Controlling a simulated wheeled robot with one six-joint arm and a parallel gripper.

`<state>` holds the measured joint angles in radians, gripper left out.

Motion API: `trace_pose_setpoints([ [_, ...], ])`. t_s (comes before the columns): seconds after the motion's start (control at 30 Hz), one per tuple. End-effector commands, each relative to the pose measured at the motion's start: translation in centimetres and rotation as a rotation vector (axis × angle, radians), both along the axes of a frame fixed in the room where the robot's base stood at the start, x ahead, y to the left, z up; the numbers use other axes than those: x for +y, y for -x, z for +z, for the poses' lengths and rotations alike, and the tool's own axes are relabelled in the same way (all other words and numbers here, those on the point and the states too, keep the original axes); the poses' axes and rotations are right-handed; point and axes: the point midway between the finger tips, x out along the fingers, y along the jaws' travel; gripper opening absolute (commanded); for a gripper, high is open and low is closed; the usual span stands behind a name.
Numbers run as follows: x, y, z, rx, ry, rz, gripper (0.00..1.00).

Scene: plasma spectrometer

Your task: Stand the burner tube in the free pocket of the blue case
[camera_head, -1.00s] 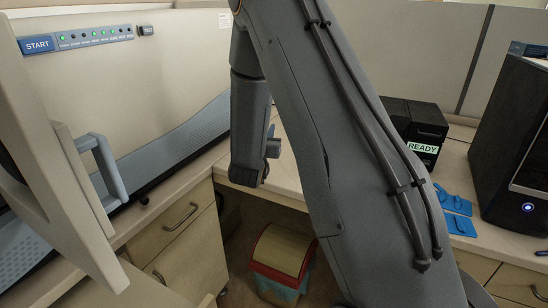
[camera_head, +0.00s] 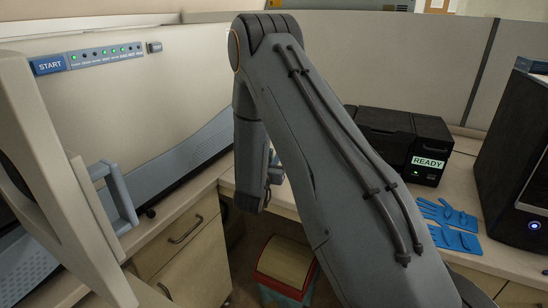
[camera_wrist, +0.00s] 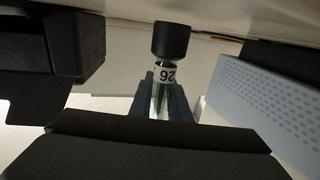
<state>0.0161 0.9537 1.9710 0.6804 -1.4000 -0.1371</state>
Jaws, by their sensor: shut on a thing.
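In the wrist view my gripper (camera_wrist: 165,98) is shut on a narrow tube (camera_wrist: 167,74). The tube has a white label reading 26, upside down in this picture, a dark greenish clear part between the fingers, and a wide black end that points to the top of the picture. I take it to be the burner tube.
On the counter are a black box marked READY (camera_head: 429,162), blue gloves (camera_head: 450,222) and a black computer tower (camera_head: 520,160). A bin (camera_head: 285,265) stands below. A perforated grey-blue panel (camera_wrist: 265,95) is close in the wrist view.

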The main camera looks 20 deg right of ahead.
Motion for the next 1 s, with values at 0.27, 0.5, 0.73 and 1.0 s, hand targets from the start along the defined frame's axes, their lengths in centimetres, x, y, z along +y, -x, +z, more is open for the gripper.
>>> trace_pose_setpoints([
  [0.27,-0.05,0.00,-0.95,-0.003,0.000,0.000,0.00],
  [0.5,-0.06,0.00,-1.28,-0.001,0.000,0.000,0.00],
  [0.73,-0.06,0.02,-1.29,-0.001,0.000,0.000,0.35],
  [1.0,-0.05,0.04,-1.05,-0.001,0.000,0.000,0.35],
])
